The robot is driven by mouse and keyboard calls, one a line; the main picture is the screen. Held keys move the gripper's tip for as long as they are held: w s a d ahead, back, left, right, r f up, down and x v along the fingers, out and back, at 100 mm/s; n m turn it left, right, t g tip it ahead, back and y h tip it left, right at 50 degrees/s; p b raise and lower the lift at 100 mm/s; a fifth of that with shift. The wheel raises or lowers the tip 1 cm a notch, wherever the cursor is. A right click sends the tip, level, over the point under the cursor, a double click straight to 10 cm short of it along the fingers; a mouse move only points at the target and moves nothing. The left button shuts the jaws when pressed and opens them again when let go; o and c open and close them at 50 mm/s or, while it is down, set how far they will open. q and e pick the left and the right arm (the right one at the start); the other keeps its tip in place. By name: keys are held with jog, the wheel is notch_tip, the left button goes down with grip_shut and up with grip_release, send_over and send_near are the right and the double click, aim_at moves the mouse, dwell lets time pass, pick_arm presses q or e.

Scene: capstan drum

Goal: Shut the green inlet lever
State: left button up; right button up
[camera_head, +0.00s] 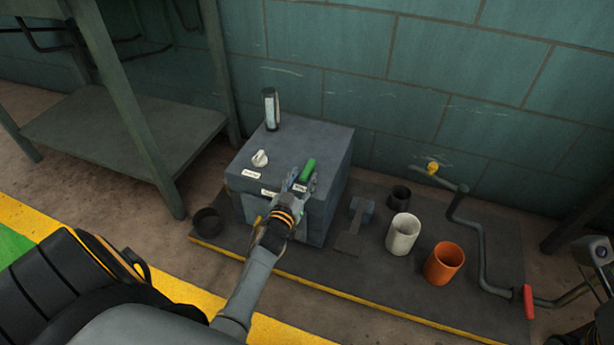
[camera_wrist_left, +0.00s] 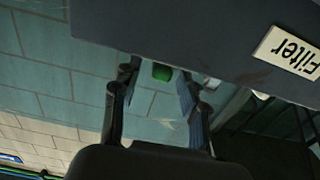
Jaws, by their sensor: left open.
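The green inlet lever (camera_head: 308,171) sticks up at the top right front of a dark grey box (camera_head: 318,137). My left gripper (camera_head: 299,183) is open at the box's front top edge, just in front of the lever. In the left wrist view the green lever end (camera_wrist_left: 162,72) shows between the two spread fingers of the left gripper (camera_wrist_left: 157,84), with a gap on each side. The lever's base is hidden by the gripper and the box. Dark parts at the right edge of the head view seem to be my right arm; its fingers cannot be made out.
A white knob (camera_head: 260,158) and a glass cylinder (camera_head: 271,109) are on the box top. A "Filter" label (camera_wrist_left: 290,51) is on the box. White (camera_head: 403,234), orange (camera_head: 444,263) and black (camera_head: 398,198) cups stand right.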

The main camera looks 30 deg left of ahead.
aim_at(307, 171)
pick_arm(q)
jog(key=shift+b+x, duration=0.5)
jog(key=shift+x, duration=1.3)
grip_shut()
